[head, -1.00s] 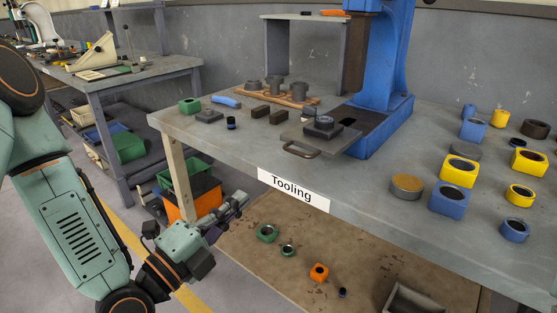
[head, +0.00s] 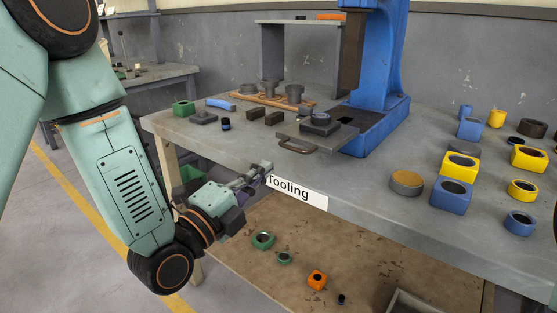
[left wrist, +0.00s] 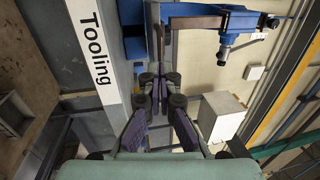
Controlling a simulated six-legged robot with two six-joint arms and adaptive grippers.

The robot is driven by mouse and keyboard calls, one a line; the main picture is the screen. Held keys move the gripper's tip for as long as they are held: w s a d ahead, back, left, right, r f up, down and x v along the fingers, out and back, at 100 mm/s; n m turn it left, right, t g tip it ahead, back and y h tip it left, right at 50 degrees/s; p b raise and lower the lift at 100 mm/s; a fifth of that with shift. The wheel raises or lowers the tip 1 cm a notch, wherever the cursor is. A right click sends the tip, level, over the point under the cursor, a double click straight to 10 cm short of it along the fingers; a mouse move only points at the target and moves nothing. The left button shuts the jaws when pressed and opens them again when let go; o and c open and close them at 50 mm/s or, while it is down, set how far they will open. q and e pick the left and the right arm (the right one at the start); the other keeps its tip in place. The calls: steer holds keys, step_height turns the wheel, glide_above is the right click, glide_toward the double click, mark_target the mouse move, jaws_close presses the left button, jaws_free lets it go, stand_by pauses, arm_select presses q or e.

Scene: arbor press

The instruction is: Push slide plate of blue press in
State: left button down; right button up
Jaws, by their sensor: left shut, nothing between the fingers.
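The blue press (head: 380,88) stands on the tabletop right of centre, with its blue base reaching forward. Its grey slide plate (head: 306,134) sticks out from the base towards the front left, with a curved brown handle (head: 297,147) at its front edge. A dark round part (head: 320,121) sits on the plate. My left gripper (head: 265,168) is shut and empty, at the table's front edge beside the "Tooling" label, below and left of the handle and apart from it. Its fingers also show in the left wrist view (left wrist: 161,82). My right gripper is not in view.
Dark blocks (head: 265,117), a wooden rack (head: 262,99) of grey cylinders and a green block (head: 183,107) lie left of the plate. Yellow and blue parts (head: 454,196) stand on the right. A lower shelf (head: 330,260) holds a few rings.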

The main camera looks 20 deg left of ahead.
mark_target(287, 148)
arm_select(q)
steer(key=b+x, duration=0.1)
steer(key=x, duration=0.4)
steer(key=shift+w+r, duration=0.1)
steer(key=shift+w, duration=0.3)
steer(key=shift+d, duration=0.1)
